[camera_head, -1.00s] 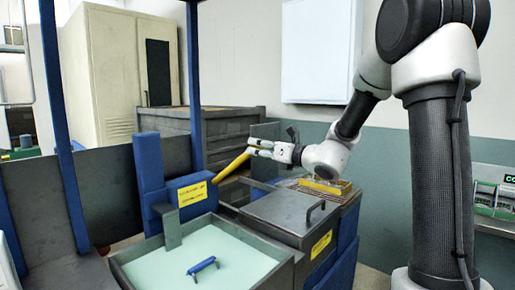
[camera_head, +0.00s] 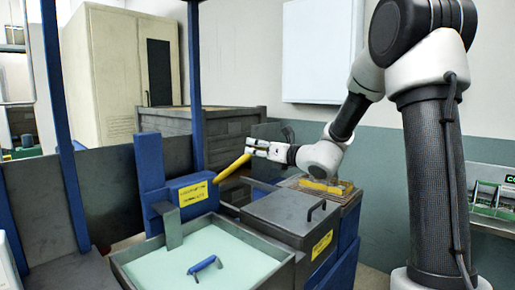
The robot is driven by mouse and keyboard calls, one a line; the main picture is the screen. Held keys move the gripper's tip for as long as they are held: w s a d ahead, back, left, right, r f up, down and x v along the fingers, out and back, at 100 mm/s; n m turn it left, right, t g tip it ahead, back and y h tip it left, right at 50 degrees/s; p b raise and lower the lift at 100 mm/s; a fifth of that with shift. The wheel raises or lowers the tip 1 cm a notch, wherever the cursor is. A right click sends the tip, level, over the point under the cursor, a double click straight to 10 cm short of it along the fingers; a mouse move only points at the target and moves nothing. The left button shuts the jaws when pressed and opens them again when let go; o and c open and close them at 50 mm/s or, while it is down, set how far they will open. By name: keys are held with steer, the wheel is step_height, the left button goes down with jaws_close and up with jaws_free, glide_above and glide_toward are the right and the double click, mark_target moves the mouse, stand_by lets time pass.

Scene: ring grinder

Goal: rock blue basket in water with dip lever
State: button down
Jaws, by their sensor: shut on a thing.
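The dip lever (camera_head: 232,168) is a yellow bar that slants up to the right from the blue housing with a yellow label. My gripper (camera_head: 252,150) is shut on the lever's upper end. The water tank (camera_head: 277,272) is an open grey box with pale green water (camera_head: 160,267) in the front. A blue handle (camera_head: 206,265) shows at the water's surface. I take it as part of the blue basket, whose body I cannot make out under the water. A grey upright plate (camera_head: 172,226) stands at the tank's back edge.
A grey lidded box (camera_head: 288,215) with a dark handle stands right of the tank. A yellow piece (camera_head: 325,187) lies on a grate behind it. A large grey crate (camera_head: 200,140) is at the back. Blue posts (camera_head: 70,150) and dark panels stand on the left.

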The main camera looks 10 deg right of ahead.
steer(key=s+d+f, duration=0.3)
steer(key=s+f, duration=0.1)
steer(key=f, duration=0.6)
steer(key=shift+s, duration=0.15)
steer(key=shift+f, duration=0.1)
steer(key=c, duration=0.8)
jaws_free()
steer(key=v, duration=1.2)
